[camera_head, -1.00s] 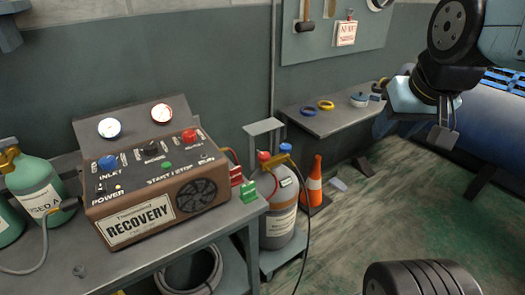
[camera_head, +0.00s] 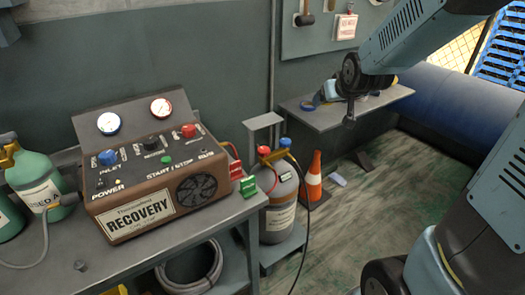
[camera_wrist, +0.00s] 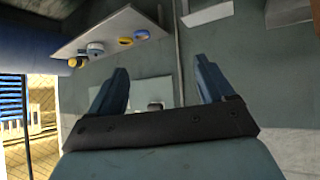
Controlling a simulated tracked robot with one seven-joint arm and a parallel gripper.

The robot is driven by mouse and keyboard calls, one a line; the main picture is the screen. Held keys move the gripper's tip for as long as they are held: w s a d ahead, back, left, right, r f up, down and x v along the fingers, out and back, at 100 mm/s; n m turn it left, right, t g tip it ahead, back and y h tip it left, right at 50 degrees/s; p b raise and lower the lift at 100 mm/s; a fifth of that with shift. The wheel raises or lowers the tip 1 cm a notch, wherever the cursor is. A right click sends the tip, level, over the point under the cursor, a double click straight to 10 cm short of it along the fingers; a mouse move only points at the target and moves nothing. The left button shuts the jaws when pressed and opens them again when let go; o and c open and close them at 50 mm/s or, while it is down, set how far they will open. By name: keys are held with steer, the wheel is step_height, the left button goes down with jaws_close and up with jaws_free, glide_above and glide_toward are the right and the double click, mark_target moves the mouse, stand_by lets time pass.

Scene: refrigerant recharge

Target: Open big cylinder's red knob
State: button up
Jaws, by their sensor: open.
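The big grey cylinder (camera_head: 284,208) stands on a low stand to the right of the workbench in the head view. Its red knob (camera_head: 262,152) is on top at the left, and a blue knob (camera_head: 285,142) sits to its right. My gripper (camera_head: 349,118) hangs in the air to the right of and above the cylinder, in front of the wall shelf. In the wrist view my gripper (camera_wrist: 165,85) has its two fingers apart with nothing between them. The cylinder is not in the wrist view.
The recovery machine (camera_head: 150,180) sits on the workbench, with green cylinders (camera_head: 38,178) at left. A black hose (camera_head: 308,205) hangs by the cylinder. The shelf (camera_head: 345,117) holds tape rolls.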

steer(key=w+a+f+n+t+y, duration=0.1)
steer(key=w+a+f+t, duration=0.1)
steer(key=w+a+f, duration=0.35)
steer(key=n+t+y, duration=0.1)
steer(key=t+y, duration=0.2)
steer(key=y, duration=0.1)
glide_toward(266, 155)
steer(key=w+d+r, duration=0.3)
steer(key=w+r, duration=0.1)
steer(key=r, duration=0.4)
steer(key=s+a+f+t+y, duration=0.15)
steer(key=s+f, duration=0.35)
steer(key=f, duration=0.5)
steer(key=x, duration=1.4)
steer(key=shift+a+r, duration=0.2)
steer(key=shift+a, duration=0.1)
